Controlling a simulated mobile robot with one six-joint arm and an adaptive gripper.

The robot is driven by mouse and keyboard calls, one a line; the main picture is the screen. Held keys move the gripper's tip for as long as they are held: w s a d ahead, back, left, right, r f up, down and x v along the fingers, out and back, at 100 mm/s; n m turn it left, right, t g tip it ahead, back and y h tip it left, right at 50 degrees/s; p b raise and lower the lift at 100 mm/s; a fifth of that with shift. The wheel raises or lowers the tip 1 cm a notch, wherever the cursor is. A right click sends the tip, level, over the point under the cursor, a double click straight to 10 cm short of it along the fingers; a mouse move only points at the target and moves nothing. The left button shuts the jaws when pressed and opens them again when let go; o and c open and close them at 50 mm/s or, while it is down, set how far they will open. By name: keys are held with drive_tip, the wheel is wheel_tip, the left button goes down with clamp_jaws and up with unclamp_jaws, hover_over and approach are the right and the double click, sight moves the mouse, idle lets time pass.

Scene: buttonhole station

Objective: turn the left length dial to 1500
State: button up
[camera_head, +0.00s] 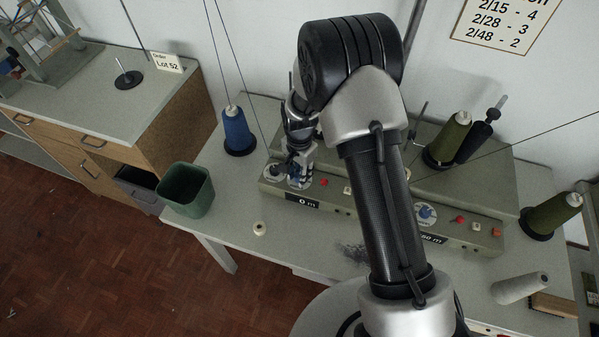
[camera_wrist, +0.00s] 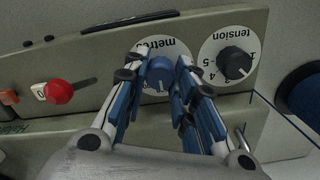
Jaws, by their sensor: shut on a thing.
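The left length dial (camera_wrist: 160,75) is a blue knob on a white disc marked "metres", upside down in the wrist view. My gripper (camera_wrist: 157,80) is shut on this knob, with one finger on each side of it. The head view shows my gripper (camera_head: 299,176) pointing down over the left end of the left winding unit, hiding most of the dial. The left unit's display (camera_head: 303,201) reads "0 m".
Beside the dial is a black tension knob (camera_wrist: 235,62); a red button (camera_wrist: 59,91) is on the other side. A blue thread cone (camera_head: 237,131) and green bin (camera_head: 187,190) stand nearby. The right unit has its own blue dial (camera_head: 427,214).

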drive_tip(key=o, duration=1.1)
wheel_tip(320, 180, up, 12)
drive_tip(key=shift+r, duration=0.1)
idle(0.4)
